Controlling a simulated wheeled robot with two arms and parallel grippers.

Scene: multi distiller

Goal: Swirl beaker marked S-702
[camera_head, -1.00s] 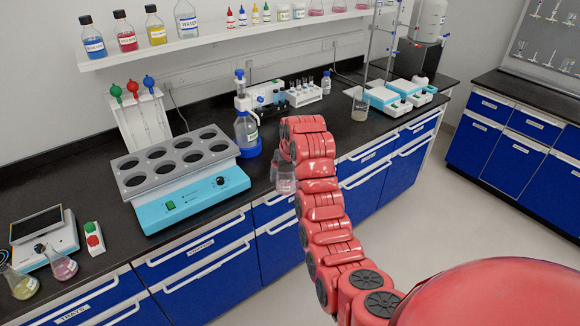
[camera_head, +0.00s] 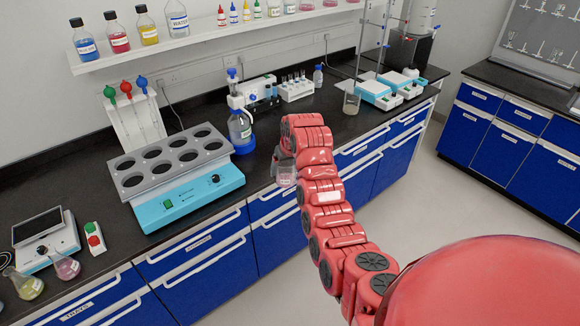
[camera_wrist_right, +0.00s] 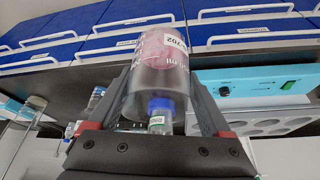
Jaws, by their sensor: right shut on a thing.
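The beaker (camera_head: 286,175) is clear glass and holds some pink liquid. In the right wrist view the beaker (camera_wrist_right: 158,75) shows a white label reading "702"; the rest of the label is turned away. My right gripper (camera_wrist_right: 160,100) is shut on it, with one finger on each side. In the head view the right gripper (camera_head: 284,160) is partly hidden by my red arm. It holds the beaker in the air by the front edge of the black bench. My left gripper is not in view.
A teal shaker (camera_head: 190,197) with a grey rack of round holes stands left of the beaker. A blue-capped bottle (camera_head: 240,130) stands behind. Two flasks (camera_head: 65,267) (camera_head: 25,285) sit at lower left, and another beaker (camera_head: 351,103) at the back right. Open floor lies right of the bench.

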